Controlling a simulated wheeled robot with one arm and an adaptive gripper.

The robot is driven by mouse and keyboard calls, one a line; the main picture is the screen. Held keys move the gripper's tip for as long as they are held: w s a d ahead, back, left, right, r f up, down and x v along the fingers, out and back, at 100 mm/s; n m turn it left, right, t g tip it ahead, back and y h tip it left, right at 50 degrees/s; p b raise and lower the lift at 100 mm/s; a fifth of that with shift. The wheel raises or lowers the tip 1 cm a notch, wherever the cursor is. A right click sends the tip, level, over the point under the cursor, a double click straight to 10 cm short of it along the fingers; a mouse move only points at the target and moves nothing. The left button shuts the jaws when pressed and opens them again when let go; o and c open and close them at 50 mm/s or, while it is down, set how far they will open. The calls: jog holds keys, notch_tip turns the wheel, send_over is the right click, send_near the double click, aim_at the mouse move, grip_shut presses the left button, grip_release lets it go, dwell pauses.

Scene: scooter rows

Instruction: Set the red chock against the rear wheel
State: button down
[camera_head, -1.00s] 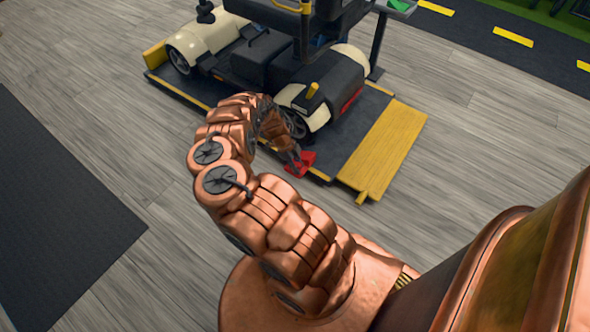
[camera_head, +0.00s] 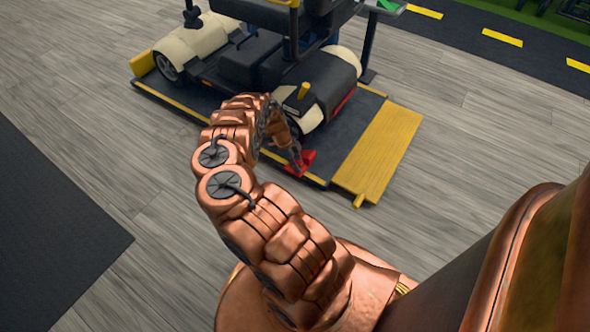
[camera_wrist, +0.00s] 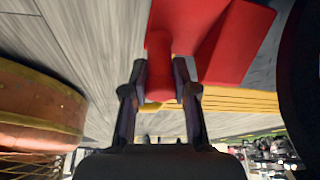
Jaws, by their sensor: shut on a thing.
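The red chock (camera_head: 303,160) is at the near edge of the dark platform in the head view. It fills the upper middle of the wrist view (camera_wrist: 228,45), wedge-shaped with a round red handle. My gripper (camera_wrist: 160,85) is shut on that handle, one finger on each side. In the head view my gripper (camera_head: 296,158) is small and partly hidden by my arm. The rear wheel (camera_head: 294,128) of the cream and black scooter (camera_head: 312,85) is just behind my arm and partly covered by it. A dark rounded shape (camera_wrist: 305,80), perhaps the wheel, stands right of the chock.
The scooter stands on a dark platform (camera_head: 343,140) with yellow edging and a yellow ramp (camera_head: 380,150) at its right end. A dark mat (camera_head: 50,230) lies at left. Grey plank floor between them is clear.

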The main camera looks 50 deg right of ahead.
jog(key=shift+w+d+f+b, duration=0.1)
jog(key=shift+d+f+b, duration=0.1)
jog(key=shift+d+b, duration=1)
jog(key=shift+d+f+b, duration=0.15)
jog(key=shift+d+b, duration=0.95)
jog(key=shift+b, duration=0.1)
jog(key=shift+w, duration=0.25)
jog(key=shift+a+f+p, duration=0.1)
jog(key=shift+a+p, duration=0.05)
jog(key=shift+p, duration=0.15)
jog(key=shift+w, duration=1.1)
dwell(0.4)
jog(key=c, duration=0.8)
grip_release()
jog(key=v, duration=1.2)
